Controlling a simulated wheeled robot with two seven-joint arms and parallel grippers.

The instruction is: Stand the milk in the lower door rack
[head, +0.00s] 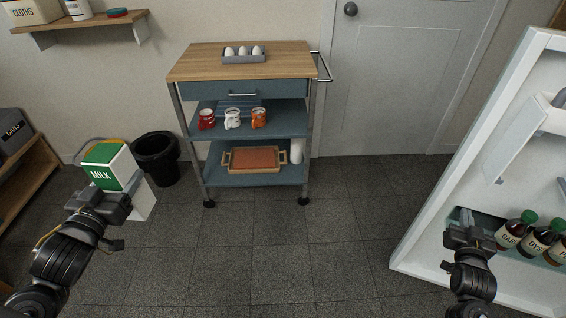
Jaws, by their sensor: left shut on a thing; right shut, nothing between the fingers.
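The milk (108,167) is a green and white carton at the left of the head view, upright or nearly so. My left gripper (106,203) is shut on it and holds it above the floor; the fingers hide part of its side. The open fridge door (420,220) stands at the right.
A wood-topped trolley (190,67) with eggs, mugs and a tray stands at the back middle. A black bin (156,155) stands behind the milk. An upper door rack (512,140) is above the lower one. The floor between my arms is clear.

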